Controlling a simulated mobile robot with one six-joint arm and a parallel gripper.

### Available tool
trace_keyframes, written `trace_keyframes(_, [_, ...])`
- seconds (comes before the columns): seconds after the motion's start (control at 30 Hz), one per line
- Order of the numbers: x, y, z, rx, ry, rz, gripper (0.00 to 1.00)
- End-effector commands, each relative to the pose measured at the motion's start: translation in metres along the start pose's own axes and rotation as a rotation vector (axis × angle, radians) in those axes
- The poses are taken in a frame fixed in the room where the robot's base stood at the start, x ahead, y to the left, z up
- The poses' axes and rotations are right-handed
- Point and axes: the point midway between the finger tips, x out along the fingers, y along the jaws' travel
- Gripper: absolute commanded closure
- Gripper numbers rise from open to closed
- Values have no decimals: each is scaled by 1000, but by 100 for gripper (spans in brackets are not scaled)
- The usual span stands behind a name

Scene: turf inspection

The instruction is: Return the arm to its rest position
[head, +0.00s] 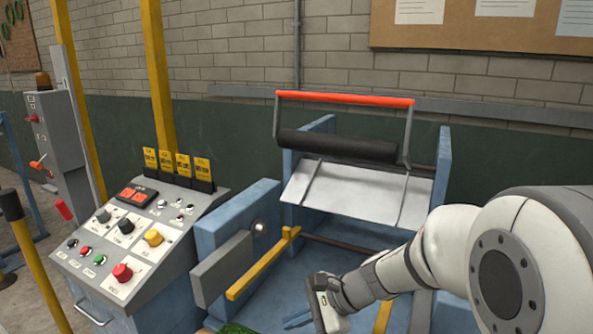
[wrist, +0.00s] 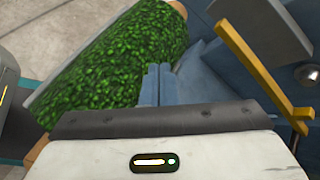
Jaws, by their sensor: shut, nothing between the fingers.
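My white arm reaches in from the right of the head view, bent low over the blue machine (head: 235,215). My gripper (head: 297,320) points down and left in front of the machine. In the wrist view my gripper (wrist: 158,82) shows two blue-grey fingers side by side, shut with nothing between them. A roll of green turf (wrist: 115,60) lies just left of the fingers in the wrist view. Only a small green edge of it (head: 237,329) shows at the bottom of the head view.
A control panel (head: 125,250) with buttons and yellow tags stands left of the machine. A yellow bar (head: 262,265) and a grey block (head: 221,270) are close to my gripper. A red-handled guard (head: 345,98) rises behind. Yellow posts (head: 158,80) stand at left.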

Motion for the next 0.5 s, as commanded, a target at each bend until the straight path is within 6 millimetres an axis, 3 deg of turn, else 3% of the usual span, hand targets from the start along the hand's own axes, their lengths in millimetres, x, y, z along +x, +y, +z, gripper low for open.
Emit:
trace_keyframes(0.1, [-33, 37, 11, -295, 125, 133, 100])
trace_keyframes(0.3, [-91, 90, 6, -765, 342, 392, 100])
trace_keyframes(0.5, [-141, 117, -5, -1080, 507, 614, 100])
